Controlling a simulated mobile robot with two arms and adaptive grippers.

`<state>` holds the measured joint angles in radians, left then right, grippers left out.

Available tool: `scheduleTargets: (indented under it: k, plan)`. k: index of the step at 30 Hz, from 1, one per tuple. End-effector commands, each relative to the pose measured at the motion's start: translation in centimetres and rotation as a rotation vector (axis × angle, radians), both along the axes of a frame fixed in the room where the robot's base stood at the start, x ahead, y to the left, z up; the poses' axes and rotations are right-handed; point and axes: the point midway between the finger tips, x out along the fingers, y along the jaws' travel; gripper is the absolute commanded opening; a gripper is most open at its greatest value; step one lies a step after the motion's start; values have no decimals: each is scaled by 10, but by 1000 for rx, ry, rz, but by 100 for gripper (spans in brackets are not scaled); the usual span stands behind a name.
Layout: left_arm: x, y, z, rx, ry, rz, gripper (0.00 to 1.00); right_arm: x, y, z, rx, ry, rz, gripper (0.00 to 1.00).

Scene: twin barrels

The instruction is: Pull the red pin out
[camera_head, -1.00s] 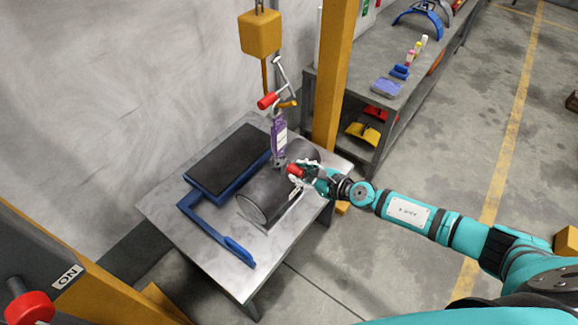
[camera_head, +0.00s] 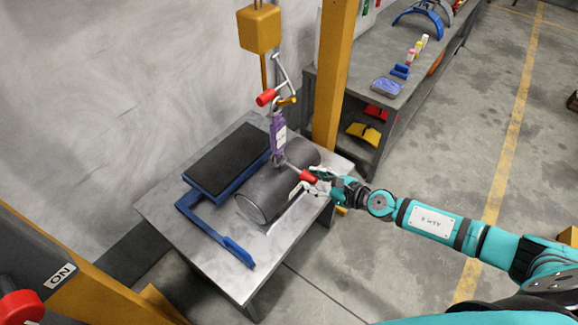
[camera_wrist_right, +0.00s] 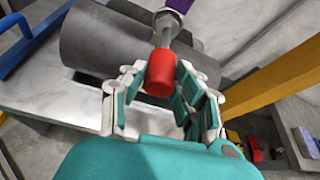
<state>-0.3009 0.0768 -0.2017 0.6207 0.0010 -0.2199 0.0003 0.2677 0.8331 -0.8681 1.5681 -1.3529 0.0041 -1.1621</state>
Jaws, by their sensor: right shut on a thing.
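The red pin (camera_head: 307,176) has a red grip and a grey metal shaft. The shaft shows between the grip and the metal fitting below the purple strap (camera_head: 278,137), above the dark barrel (camera_head: 262,195). Whether its tip is inside the fitting I cannot tell. My right gripper (camera_head: 316,178) is shut on the red grip, at the barrel's right side. In the right wrist view the red grip (camera_wrist_right: 160,74) sits between the fingers, with the shaft running up to the fitting (camera_wrist_right: 168,24). My left gripper is not in view.
The barrel lies on a metal table (camera_head: 160,212) beside a blue frame with a dark pad (camera_head: 226,154). A hoist lever with a red handle (camera_head: 266,97) hangs above, under a yellow block (camera_head: 259,28). A yellow post (camera_head: 334,75) stands close behind my right gripper.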

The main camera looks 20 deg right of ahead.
Motion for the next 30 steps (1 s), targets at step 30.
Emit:
scheduleTargets:
  k: [30]
  plan:
    - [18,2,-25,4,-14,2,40,-36,-29,-4,0,0,-1,0]
